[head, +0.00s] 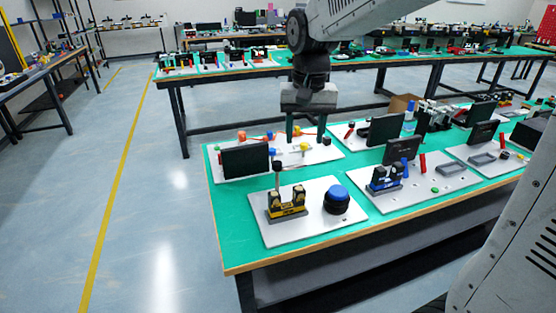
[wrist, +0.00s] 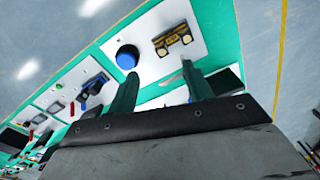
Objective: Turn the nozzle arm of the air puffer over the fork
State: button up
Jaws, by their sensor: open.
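My gripper (head: 305,139) hangs above the table with its two dark green fingers apart and nothing between them. Its fingers also show in the wrist view (wrist: 159,74). Below and in front of it, a white plate (head: 318,230) carries a yellow-and-black block (head: 286,206) with a thin upright post and a round blue knob (head: 337,199). In the wrist view, the yellow block (wrist: 174,40) and blue knob (wrist: 127,57) lie beyond the fingertips, apart from them. I cannot tell which parts are the air puffer, its nozzle arm or the fork.
A black panel (head: 246,160) stands at the left edge of the green table (head: 222,235). Behind it, a white plate carries small orange, blue and yellow parts (head: 304,147). To the right, another plate holds a blue-and-black block (head: 386,178) and a black screen (head: 401,150).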

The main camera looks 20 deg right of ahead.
jog(key=m, duration=0.2)
send_over(277, 163)
jog(key=f, duration=0.7)
jog(key=shift+s+d+f, duration=0.1)
jog(key=shift+s+f, duration=0.1)
jog(key=f, duration=0.8)
jog(key=shift+w+f, duration=0.15)
jog(key=shift+w, duration=0.15)
grip_shut()
